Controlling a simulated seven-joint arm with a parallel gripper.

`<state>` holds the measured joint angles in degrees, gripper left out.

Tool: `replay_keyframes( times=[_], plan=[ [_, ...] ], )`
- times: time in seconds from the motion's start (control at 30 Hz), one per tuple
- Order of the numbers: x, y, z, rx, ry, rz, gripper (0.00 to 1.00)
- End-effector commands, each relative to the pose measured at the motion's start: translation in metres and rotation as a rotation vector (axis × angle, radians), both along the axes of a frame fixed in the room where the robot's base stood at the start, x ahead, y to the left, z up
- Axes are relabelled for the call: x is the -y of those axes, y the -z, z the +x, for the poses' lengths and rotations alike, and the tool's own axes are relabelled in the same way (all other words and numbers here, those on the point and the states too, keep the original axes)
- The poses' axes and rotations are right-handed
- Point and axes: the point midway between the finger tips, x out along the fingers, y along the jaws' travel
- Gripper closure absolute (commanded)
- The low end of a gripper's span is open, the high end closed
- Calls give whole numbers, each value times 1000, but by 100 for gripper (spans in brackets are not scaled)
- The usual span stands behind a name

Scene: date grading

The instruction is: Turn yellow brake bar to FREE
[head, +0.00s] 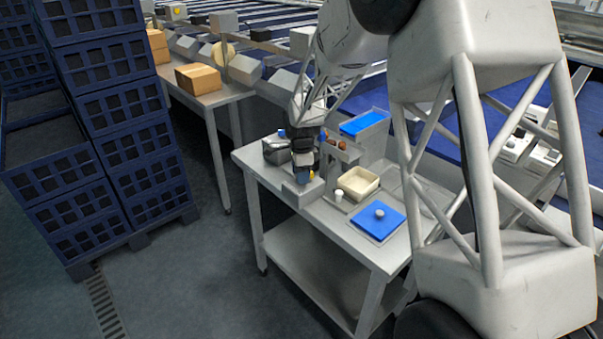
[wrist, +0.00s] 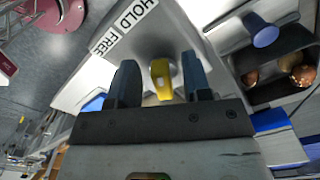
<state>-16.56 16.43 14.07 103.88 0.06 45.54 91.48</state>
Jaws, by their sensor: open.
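The yellow brake bar (wrist: 161,79) shows in the wrist view, just in front of a grey metal housing (wrist: 160,30). A white label on the housing reads HOLD and FREE (wrist: 104,44); the bar lies below and to the right of it in the picture. My gripper (wrist: 160,82) is open, with one dark finger on each side of the bar and a visible gap to both. In the head view my gripper (head: 303,178) is over the device on the steel table, and the bar is mostly hidden there.
The steel table (head: 330,232) carries a cream tray (head: 357,181), a blue lid with a knob (head: 378,219) and a small white-topped cylinder (head: 339,195). A blue knob (wrist: 265,35) and brown dates (wrist: 302,75) are at right in the wrist view. Blue crates (head: 130,130) stand left.

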Motion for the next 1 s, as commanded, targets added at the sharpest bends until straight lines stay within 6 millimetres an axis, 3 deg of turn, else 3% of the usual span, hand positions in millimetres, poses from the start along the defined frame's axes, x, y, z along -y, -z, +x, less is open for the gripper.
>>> replay_keyframes(
  times=[0.07, 0.37, 0.73, 1.0],
  plan=[
    [0, 0, 0, 0, 0, 0, 55],
    [0, 0, 0, 0, 0, 0, 100],
    [0, 0, 0, 0, -34, 0, 100],
    [1, -1, -2, 0, -161, -1, 100]
  ],
)
